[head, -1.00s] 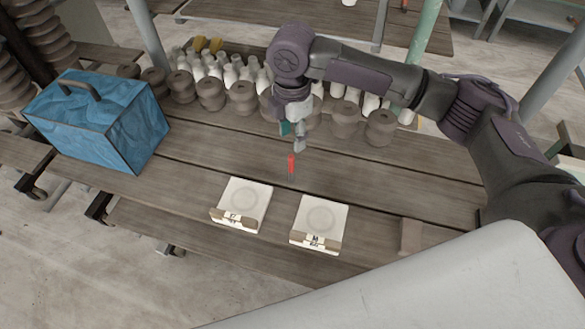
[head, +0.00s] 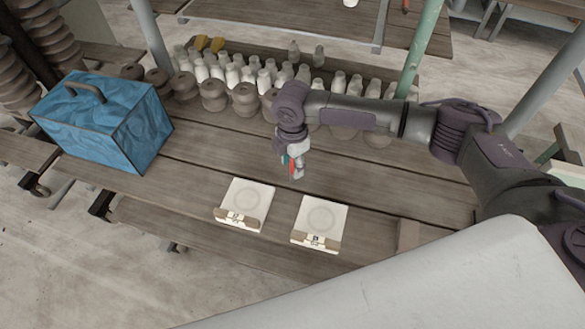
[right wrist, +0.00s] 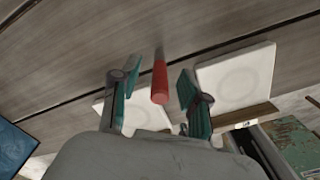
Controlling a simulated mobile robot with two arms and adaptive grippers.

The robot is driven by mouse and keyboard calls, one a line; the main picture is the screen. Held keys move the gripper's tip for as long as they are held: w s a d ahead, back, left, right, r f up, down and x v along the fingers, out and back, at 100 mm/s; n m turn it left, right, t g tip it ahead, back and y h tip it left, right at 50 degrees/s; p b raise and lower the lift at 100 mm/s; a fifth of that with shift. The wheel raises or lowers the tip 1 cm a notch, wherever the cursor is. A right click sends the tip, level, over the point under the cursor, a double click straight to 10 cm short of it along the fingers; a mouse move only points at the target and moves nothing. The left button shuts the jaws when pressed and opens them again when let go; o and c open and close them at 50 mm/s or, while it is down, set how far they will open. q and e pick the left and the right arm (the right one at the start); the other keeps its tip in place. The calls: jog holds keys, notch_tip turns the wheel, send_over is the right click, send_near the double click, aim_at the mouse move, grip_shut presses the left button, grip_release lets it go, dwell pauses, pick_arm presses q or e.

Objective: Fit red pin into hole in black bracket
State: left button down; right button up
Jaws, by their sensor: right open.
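The red pin (right wrist: 160,82) has a red upper part and a grey lower part, and it appears to stand upright on the wooden table. In the right wrist view it shows between the two teal-padded fingers of my right gripper (right wrist: 158,74), which is open, with gaps on both sides. In the head view my right gripper (head: 292,167) is down around the pin, and only a sliver of red shows. I cannot make out a black bracket in either view. My left gripper is not in view.
Two white square pads with labels, a left one (head: 247,198) and a right one (head: 321,216), lie in front of the gripper. A blue box (head: 100,125) stands at left. Several brown pots and white bottles (head: 240,75) line the back.

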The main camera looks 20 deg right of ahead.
grip_shut()
jog(key=shift+r, duration=0.1)
